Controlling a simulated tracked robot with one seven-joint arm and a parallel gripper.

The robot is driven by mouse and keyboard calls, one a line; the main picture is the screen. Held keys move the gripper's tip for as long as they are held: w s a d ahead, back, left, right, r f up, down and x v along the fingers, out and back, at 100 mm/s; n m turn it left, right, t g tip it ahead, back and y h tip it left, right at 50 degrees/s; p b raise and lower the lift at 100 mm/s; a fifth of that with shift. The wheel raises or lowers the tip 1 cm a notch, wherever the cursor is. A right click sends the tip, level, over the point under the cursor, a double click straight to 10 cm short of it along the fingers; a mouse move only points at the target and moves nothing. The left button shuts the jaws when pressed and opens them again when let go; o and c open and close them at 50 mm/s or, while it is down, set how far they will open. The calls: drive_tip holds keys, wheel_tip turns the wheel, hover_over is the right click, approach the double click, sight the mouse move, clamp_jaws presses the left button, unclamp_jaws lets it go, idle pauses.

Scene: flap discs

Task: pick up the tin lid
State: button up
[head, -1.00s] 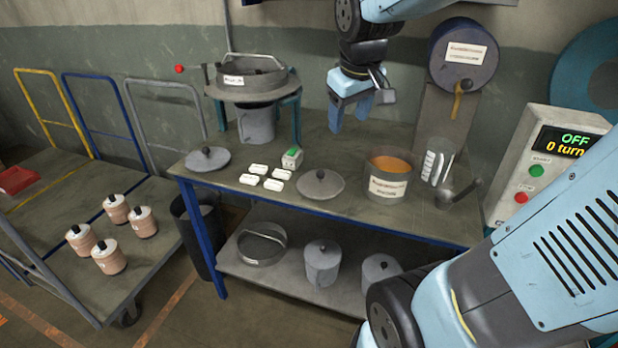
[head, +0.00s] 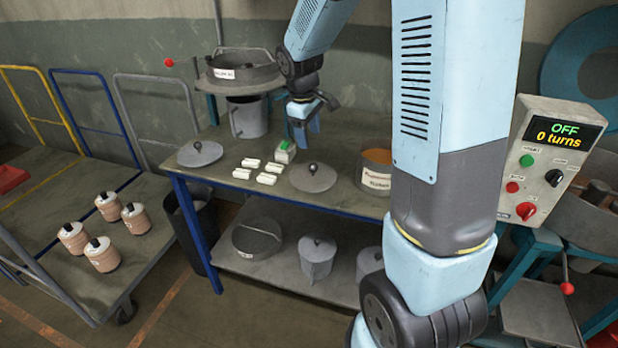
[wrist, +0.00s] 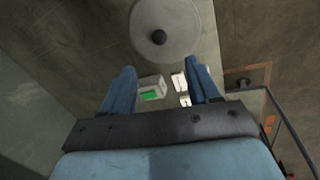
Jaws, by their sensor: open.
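Two round grey lids with dark knobs lie on the bench. One lid (head: 313,178) is near the front edge, beside an open labelled tin (head: 376,177) with orange contents; the other lid (head: 200,154) is at the bench's left end. I cannot read which is the tin lid. My gripper (head: 308,131) is open and empty above the bench, behind the front lid. In the wrist view, a lid (wrist: 180,20), apparently the front one, lies flat beyond my open fingertips (wrist: 161,72), its knob in clear view.
A green-topped white box (head: 285,152) and several white blocks (head: 267,179) lie left of the front lid. A sieve on a stand (head: 240,75) is behind. My arm hides the bench's right part. A control box (head: 553,160) stands at right.

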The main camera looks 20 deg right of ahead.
sight(313, 164)
drive_tip(key=f, duration=0.4)
drive_tip(key=w+d+f, duration=0.1)
drive_tip(key=f, duration=0.3)
drive_tip(key=d+f, duration=0.1)
drive_tip(key=f, duration=0.3)
drive_tip(key=shift+w+f, duration=0.1)
drive_tip(key=shift+w, duration=0.15)
clamp_jaws()
idle(0.4)
